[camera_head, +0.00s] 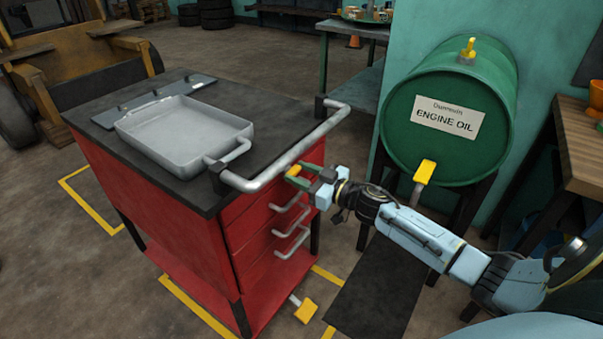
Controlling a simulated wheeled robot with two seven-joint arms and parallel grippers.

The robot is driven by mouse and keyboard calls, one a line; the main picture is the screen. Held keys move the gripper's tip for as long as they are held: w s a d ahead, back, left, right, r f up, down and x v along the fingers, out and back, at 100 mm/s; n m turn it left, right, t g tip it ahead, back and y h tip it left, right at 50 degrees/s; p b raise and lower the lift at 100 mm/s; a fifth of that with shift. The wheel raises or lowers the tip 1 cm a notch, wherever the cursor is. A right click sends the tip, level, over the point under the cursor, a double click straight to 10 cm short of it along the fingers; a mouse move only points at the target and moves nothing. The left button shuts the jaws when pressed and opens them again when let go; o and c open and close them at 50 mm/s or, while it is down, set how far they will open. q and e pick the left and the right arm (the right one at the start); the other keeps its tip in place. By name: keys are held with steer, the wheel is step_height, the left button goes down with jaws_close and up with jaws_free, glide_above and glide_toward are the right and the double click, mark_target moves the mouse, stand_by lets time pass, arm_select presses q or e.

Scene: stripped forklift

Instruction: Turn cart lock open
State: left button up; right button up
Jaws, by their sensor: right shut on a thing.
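The red cart (165,195) has a black top and stands left of centre. My right gripper (303,177) is at the upper front of the cart, just below the grey push bar. A yellow pedal-like tab (306,311) on a grey stem sticks out low at the cart's front. My left gripper is not in view.
A grey tray (180,128) sits on the cart top. The push bar (265,180) runs close above my right gripper. A green oil drum (440,120) with a yellow tap handle (425,172) stands behind my right arm. A wooden bench (580,150) is at the right.

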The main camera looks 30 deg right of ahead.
steer(key=shift+n, duration=0.4)
steer(key=n+p, duration=0.1)
steer(key=n, duration=0.2)
steer(key=shift+a+n, duration=0.1)
steer(key=shift+n, duration=1)
steer(key=n, duration=0.2)
steer(key=shift+n, duration=0.4)
steer(key=n, duration=0.2)
steer(key=shift+f+n, duration=0.1)
steer(key=shift+n, duration=0.2)
steer(key=n+b, duration=0.1)
steer(key=n, duration=0.2)
steer(key=shift+f+n, duration=0.1)
steer(key=shift+n, duration=1.3)
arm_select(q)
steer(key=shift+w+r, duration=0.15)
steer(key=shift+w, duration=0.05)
